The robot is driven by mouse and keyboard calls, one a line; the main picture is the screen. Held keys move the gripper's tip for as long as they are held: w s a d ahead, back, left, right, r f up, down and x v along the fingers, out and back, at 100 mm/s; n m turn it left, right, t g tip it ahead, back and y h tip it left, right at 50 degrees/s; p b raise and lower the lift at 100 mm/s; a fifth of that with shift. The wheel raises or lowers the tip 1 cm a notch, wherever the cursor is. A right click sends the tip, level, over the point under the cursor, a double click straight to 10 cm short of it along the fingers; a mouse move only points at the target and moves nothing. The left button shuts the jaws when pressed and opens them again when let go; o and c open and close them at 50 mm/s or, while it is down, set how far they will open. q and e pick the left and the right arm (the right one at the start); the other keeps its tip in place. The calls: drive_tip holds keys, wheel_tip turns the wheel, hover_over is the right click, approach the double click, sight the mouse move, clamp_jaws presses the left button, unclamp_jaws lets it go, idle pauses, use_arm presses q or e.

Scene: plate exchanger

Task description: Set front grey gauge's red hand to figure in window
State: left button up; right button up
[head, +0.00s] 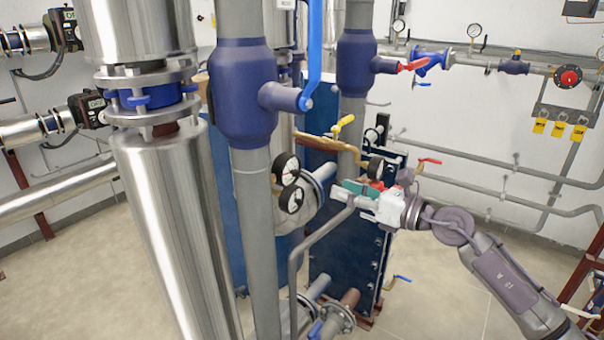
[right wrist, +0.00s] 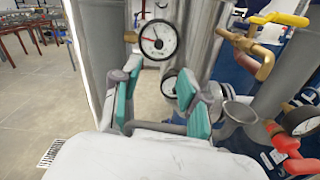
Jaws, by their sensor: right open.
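My right gripper (head: 352,190) reaches in from the right in the head view, near the pipes in front of the blue plate exchanger. In the right wrist view my right gripper (right wrist: 158,100) is open and empty, its teal pads apart. A round gauge (right wrist: 158,39) with a white dial and a red mark or hand is beyond the fingertips, apart from them. A second gauge (right wrist: 168,86) sits lower, partly hidden behind the right finger. In the head view an upper gauge (head: 286,168) and a lower gauge (head: 291,198) sit beside the grey pipe. I cannot tell which is the grey one; no figure is readable.
A thick grey pipe (head: 257,215) stands left of the gauges. A brass pipe with a yellow lever (right wrist: 285,19) and a red valve part (right wrist: 290,148) lie right of my gripper. Another gauge (right wrist: 300,120) is near the red part. Floor is free at left.

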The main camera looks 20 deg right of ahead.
sight(299, 174)
drive_tip(key=p+x, duration=0.3)
drive_tip(key=x, duration=0.7)
drive_tip(key=shift+s+a+r, duration=0.1)
drive_tip(key=shift+r, duration=0.05)
drive_tip(key=shift+w+a, duration=0.35)
drive_tip(key=shift+w, duration=0.1)
clamp_jaws()
